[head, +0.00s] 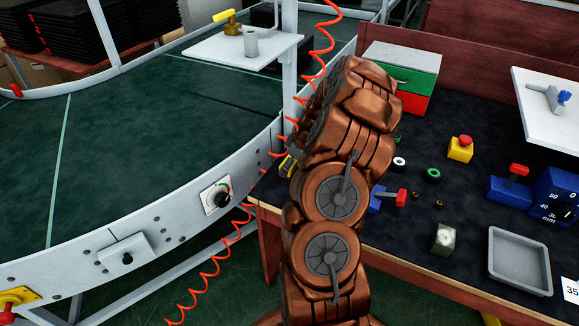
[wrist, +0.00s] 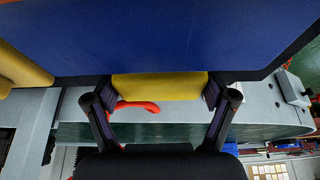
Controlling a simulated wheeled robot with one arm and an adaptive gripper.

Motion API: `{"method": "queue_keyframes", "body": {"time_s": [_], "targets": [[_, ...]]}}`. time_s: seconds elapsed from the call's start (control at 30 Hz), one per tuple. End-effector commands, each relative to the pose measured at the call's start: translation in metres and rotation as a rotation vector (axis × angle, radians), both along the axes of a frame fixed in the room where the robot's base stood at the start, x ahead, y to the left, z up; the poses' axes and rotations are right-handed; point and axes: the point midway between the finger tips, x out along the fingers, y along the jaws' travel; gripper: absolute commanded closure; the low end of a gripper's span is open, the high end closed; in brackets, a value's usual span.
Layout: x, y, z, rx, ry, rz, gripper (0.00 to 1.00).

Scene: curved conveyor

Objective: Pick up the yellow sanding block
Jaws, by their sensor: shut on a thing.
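In the wrist view, my gripper (wrist: 160,105) has its two dark fingers on either side of a yellow block (wrist: 160,86), the yellow sanding block, and is shut on it. Only one yellow face of the block shows between the fingertips. In the head view, a small yellow and black piece (head: 288,166) shows at the left edge of my copper-coloured arm, beside the conveyor's rim. My arm hides most of my gripper there, and I cannot tell whether that piece is the block.
The green curved conveyor (head: 150,130) lies left of the dark workbench (head: 400,245). A red coiled hose (head: 313,78) hangs close to my arm. A grey tray (head: 519,262) and a yellow-red button box (head: 460,148) stand on the bench. A blue surface (wrist: 160,35) fills the wrist view's top.

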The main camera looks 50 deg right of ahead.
Motion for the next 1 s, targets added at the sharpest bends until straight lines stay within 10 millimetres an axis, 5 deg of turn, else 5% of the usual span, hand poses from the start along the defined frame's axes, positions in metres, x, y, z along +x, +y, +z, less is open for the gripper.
{"method": "queue_keyframes", "body": {"time_s": [0.2, 0.53, 1.0], "targets": [[0.000, 0.000, 0.000, 0.001, 0.000, 0.000, 0.54], [0.000, 0.000, 0.007, 0.000, -0.001, 0.000, 0.54], [0.000, 0.000, 0.078, -0.001, -0.001, 0.001, 0.54]]}}
